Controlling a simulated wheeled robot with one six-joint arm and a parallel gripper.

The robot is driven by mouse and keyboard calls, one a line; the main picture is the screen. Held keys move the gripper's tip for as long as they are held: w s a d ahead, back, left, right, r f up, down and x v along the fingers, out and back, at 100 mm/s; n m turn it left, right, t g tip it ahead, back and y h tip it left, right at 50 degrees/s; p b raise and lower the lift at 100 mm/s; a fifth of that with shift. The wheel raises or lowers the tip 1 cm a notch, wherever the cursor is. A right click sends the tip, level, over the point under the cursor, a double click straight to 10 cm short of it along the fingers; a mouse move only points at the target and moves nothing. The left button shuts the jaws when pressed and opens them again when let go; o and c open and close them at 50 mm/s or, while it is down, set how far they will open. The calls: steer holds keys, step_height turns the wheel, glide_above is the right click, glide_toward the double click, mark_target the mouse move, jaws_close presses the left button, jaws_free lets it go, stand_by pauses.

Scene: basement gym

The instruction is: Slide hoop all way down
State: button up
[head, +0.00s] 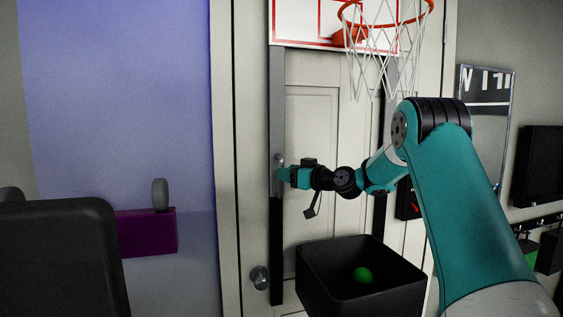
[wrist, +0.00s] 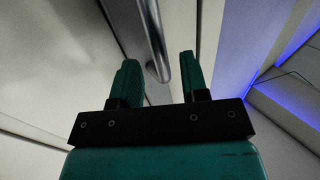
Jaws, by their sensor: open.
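The hoop (head: 386,20), with an orange rim and white net, is in front of a white, red-lined backboard (head: 295,22) high on the door. A grey rail (head: 277,95) runs down from the backboard's left side and is black in its lower part. A small metal handle (head: 279,160) is on this rail. My gripper (head: 281,175) is at the handle, its fingers open. In the wrist view, a metal bar (wrist: 154,35), apparently the handle, reaches between my open gripper's fingers (wrist: 158,62). I cannot tell whether they touch it.
A black bin (head: 320,270) with a green ball (head: 363,275) stands below my arm, in front of the door (head: 310,120). A round door knob (head: 260,277) is at lower left. A purple box (head: 147,232) and a dark seat-like shape (head: 60,260) are farther left.

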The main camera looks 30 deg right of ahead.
mark_target(281, 192)
steer(key=shift+p+x, duration=0.55)
steer(key=shift+x, duration=1.05)
steer(key=shift+c, duration=0.2)
jaws_close()
step_height(281, 192, down, 20)
steer(key=b, duration=2.2)
steer(key=shift+f, duration=0.1)
